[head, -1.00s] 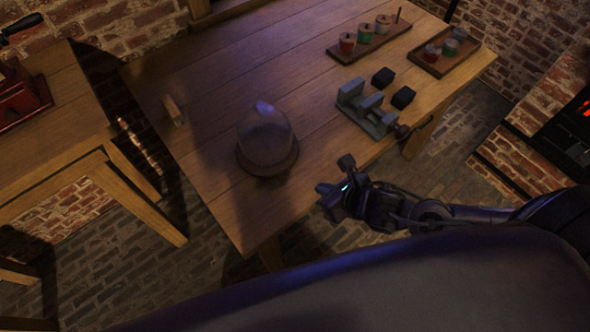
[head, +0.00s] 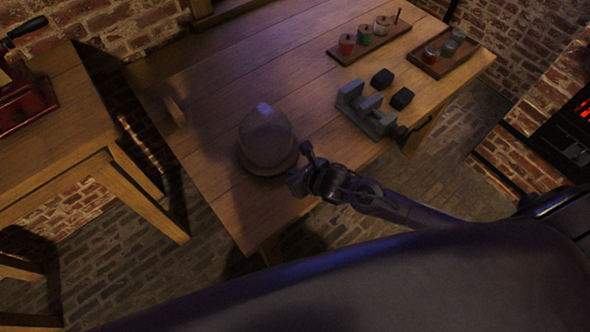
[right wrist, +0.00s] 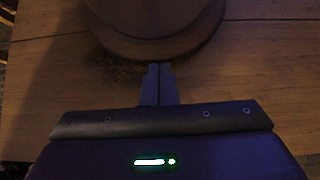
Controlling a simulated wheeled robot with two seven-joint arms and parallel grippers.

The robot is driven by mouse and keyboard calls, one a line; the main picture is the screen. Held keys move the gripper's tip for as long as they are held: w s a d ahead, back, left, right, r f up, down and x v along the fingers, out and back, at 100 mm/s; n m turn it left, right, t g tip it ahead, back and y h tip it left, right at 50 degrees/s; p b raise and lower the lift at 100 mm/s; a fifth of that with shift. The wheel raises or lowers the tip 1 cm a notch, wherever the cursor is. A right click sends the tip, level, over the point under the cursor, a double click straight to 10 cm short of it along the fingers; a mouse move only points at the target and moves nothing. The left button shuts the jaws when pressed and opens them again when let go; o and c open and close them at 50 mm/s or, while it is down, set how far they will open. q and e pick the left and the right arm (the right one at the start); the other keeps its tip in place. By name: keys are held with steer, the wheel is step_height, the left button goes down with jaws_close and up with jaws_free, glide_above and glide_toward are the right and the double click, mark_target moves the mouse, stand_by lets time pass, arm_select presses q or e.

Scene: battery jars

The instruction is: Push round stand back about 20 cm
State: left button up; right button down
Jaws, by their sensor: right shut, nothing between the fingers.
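The round stand (head: 262,170) is a dark wooden disc with a glass dome (head: 267,136) over it. It sits upright on the wooden table, near the table's front edge. My right gripper (head: 293,182) is at the stand's front right side in the head view. In the right wrist view, the stand's rim (right wrist: 160,46) is just ahead of the shut, empty fingertips (right wrist: 159,68). A narrow strip of table shows between the fingertips and the rim. My left gripper is not in view.
A grey vise-like block (head: 365,108) and two black cubes (head: 382,79) stand right of the dome. Trays of small jars (head: 369,38) are at the back right. A small wooden block (head: 174,111) is at the left edge. The table behind the stand is clear.

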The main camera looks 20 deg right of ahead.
stand_by(0.3)
steer(key=w+a+b, duration=0.2)
steer(key=w+b, duration=0.1)
steer(key=w, duration=0.3)
steer(key=w+a+b, duration=0.2)
steer(key=w+b, duration=0.2)
steer(key=w, duration=0.2)
steer(key=w+a+b, duration=0.3)
steer(key=w+b, duration=0.1)
steer(key=w, duration=0.3)
steer(key=shift+a+f, duration=0.1)
steer(key=shift+f, duration=0.1)
steer(key=shift+w+a+r+b, duration=0.15)
steer(key=shift+w+b, duration=0.2)
